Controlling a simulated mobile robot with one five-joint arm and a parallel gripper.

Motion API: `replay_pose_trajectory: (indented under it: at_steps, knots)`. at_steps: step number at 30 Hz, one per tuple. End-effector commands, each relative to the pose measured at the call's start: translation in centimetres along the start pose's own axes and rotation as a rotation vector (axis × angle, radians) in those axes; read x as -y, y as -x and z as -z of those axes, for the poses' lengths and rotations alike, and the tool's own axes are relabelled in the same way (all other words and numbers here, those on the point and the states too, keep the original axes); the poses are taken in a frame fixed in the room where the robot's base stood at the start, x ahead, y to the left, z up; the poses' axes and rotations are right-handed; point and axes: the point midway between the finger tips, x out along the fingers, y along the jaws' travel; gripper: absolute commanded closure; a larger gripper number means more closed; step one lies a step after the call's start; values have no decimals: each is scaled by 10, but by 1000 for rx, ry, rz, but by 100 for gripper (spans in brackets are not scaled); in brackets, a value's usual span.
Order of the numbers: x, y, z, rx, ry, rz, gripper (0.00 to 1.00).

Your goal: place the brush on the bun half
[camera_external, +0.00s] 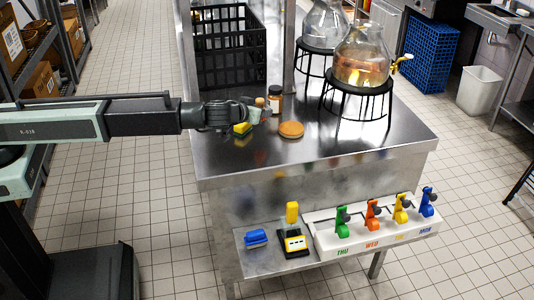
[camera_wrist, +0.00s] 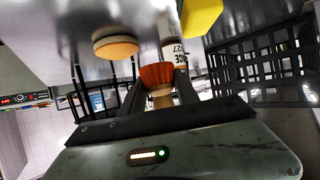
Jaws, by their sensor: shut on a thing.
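My gripper (camera_external: 248,113) is shut on the brush (camera_wrist: 157,76), which has orange-red bristles and a pale wooden handle between the fingers in the wrist view. In the outside view only a small tan part of the brush (camera_external: 260,102) shows at the gripper's tip. The bun half (camera_external: 291,129) is a round orange-brown disc lying on the steel table, to the right of my gripper and apart from it. It also shows in the wrist view (camera_wrist: 115,47), up and left of the brush.
A labelled jar (camera_external: 275,100) stands just behind the gripper. A yellow sponge (camera_external: 243,129) lies under it. Glass vessels on black stands (camera_external: 358,100) are at the right and a black crate (camera_external: 228,50) at the back left. The steel table (camera_external: 330,155) is clear in front of the bun half.

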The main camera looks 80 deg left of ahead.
Motion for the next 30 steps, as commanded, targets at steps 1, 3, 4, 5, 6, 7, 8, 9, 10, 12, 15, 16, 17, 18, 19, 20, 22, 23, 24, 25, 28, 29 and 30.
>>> replay_pose_trajectory:
  at_steps: [1,3,4,5,6,7,8,9,10,12,15,16,17,18,19,20,22,23,24,25,28,29,30]
  knots:
    - [-18,-15,4,0,0,0,100]
    - [-33,-30,8,0,0,0,100]
    - [-40,-36,10,0,0,0,100]
    - [-46,-42,12,0,0,0,100]
    - [-53,-49,15,0,0,0,100]
    - [-58,-54,16,0,0,0,100]
    - [-62,-58,18,0,0,1,100]
    - [-66,-62,20,0,0,1,100]
    - [-69,-65,20,0,0,1,100]
    - [-72,-68,22,0,-1,0,100]
    - [-73,-69,22,0,-1,0,100]
    - [-73,-69,22,0,-1,0,100]
    - [-73,-70,22,0,-1,0,100]
    - [-75,-71,23,0,-1,0,100]
    - [-78,-74,24,0,-1,0,100]
    - [-81,-77,24,0,-1,0,100]
    - [-79,-83,6,0,-1,0,100]
    - [-78,-86,0,0,-1,0,100]
    - [-78,-89,-6,0,-1,0,100]
    - [-78,-91,-10,0,-1,0,100]
    - [-78,-91,-11,0,-1,0,100]
    - [-78,-90,-9,0,-1,0,100]
    - [-78,-90,-8,0,-1,0,100]
